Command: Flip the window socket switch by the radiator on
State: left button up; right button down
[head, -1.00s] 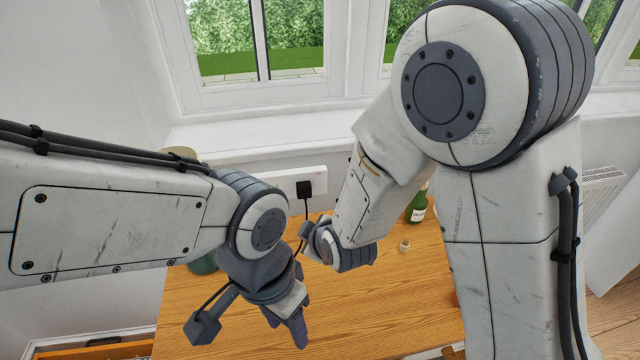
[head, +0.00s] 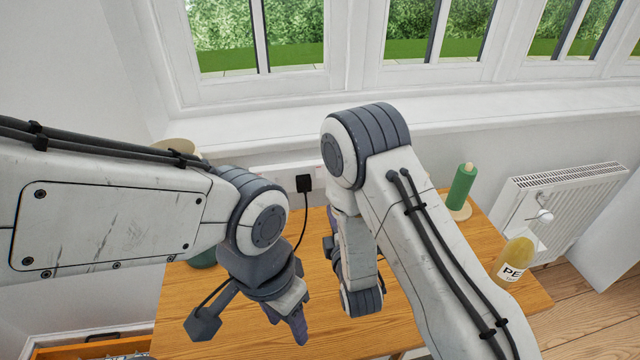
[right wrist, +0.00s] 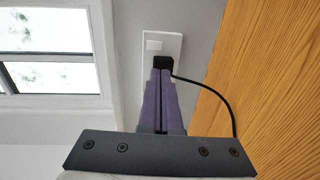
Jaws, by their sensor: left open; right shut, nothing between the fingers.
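The white window socket (head: 276,180) is on the wall below the sill. A black plug (head: 304,184) with a cord sits in it. In the right wrist view the socket plate (right wrist: 172,44) and plug (right wrist: 164,62) are straight ahead. My right gripper (right wrist: 160,76) is shut and empty, its purple fingertips pointing at the socket and overlapping the plug's near edge in the picture; I cannot tell whether they touch. The switch is too small to make out. In the head view my arm hides the right fingers. My left gripper (head: 298,330) is open and empty above the table, away from the socket.
A wooden table (head: 225,315) stands under the window. A white radiator (head: 565,205) is on the wall at the right. The cord hangs down to the table.

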aim_at(318, 177)
jog(key=p+x, duration=0.2)
jog(key=x, duration=1.2)
jog(key=shift+p, duration=0.35)
jog(key=shift+w+f+b, duration=0.15)
jog(key=shift+f+b, duration=0.2)
jog(key=shift+b, duration=0.65)
jog(key=shift+r+t, duration=0.3)
jog(key=shift+r, duration=0.05)
